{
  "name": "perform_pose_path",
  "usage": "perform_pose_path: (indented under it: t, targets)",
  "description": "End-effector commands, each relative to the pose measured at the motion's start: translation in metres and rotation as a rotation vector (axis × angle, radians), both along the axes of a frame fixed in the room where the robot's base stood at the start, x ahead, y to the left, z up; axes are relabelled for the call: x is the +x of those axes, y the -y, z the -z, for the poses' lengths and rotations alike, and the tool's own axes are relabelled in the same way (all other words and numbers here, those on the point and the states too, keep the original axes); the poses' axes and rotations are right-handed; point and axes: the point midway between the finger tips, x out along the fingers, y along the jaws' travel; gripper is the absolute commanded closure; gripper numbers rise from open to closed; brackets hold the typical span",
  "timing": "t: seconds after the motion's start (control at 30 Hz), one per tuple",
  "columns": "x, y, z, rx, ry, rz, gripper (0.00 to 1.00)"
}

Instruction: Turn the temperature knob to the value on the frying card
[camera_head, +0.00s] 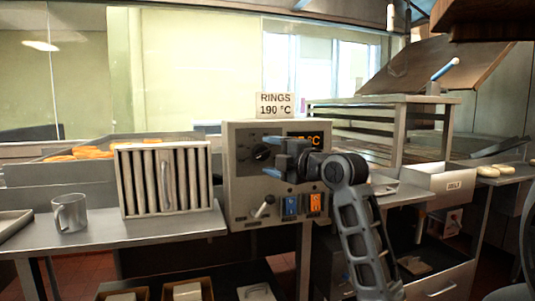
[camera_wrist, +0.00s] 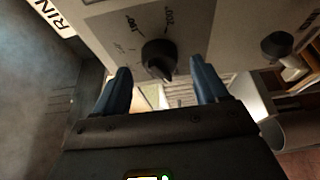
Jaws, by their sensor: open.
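The frying card (camera_head: 275,104) stands on top of a beige control box (camera_head: 238,193) and reads "RINGS 190 °C". Part of the card (camera_wrist: 52,15) shows at the left of the wrist view. The black round temperature knob (camera_head: 261,153) is on the box's front. In the wrist view the knob (camera_wrist: 158,57) lies between and just beyond my blue fingertips. My gripper (camera_head: 280,160) is open in front of the box, with fingers apart (camera_wrist: 162,78), not visibly touching the knob. My gripper partly hides the orange display (camera_head: 312,141); only its end, "5 °C", is readable.
A lever (camera_head: 264,207) and blue (camera_head: 290,205) and orange (camera_head: 314,203) switches sit below the knob. A slatted metal filter (camera_head: 165,180) stands left of the box, and a metal mug (camera_head: 70,213) is farther left. A rack (camera_head: 385,101) stands behind at right.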

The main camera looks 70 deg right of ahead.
Motion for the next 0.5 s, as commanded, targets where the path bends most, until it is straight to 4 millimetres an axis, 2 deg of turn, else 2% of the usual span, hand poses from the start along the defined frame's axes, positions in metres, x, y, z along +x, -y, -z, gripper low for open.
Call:
perform_pose_path:
  t: [0.2, 0.5]
  targets:
    - [0.016, 0.008, 0.0, 0.0, 0.0, 0.0, 0.27]
    - [0.018, 0.009, 0.0, 0.0, 0.0, 0.0, 0.28]
